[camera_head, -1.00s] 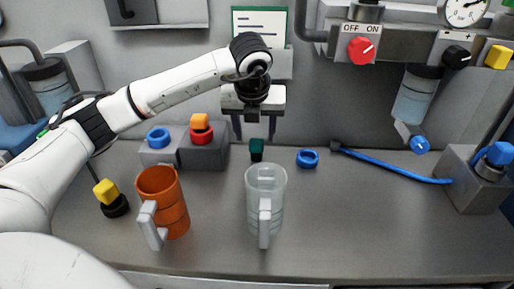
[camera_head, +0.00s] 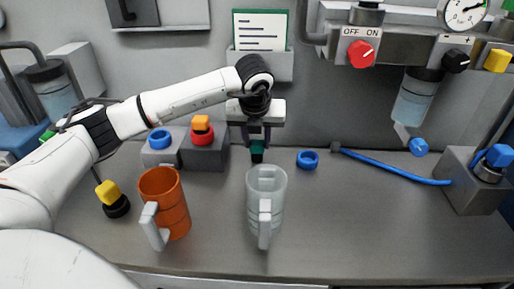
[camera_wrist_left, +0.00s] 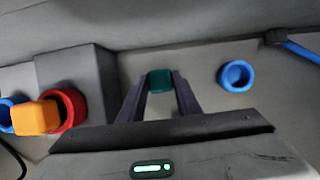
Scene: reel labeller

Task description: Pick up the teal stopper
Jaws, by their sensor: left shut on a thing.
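The teal stopper (camera_head: 257,147) has a teal top and a dark lower part. It stands upright at the back of the grey bench, behind the clear mug. My left gripper (camera_head: 257,139) comes down on it from above, and its two fingers are closed on the teal top. In the left wrist view the stopper (camera_wrist_left: 160,80) sits between the fingertips of my left gripper (camera_wrist_left: 161,84). I cannot tell whether its base still touches the bench. My right gripper is in neither view.
A clear mug (camera_head: 266,200) stands in front of the stopper, and an orange mug (camera_head: 172,205) to its left. A blue ring (camera_head: 307,159) lies right of the stopper. Grey blocks (camera_head: 205,155) with red, orange and blue parts stand left. A blue hose (camera_head: 395,167) lies further right.

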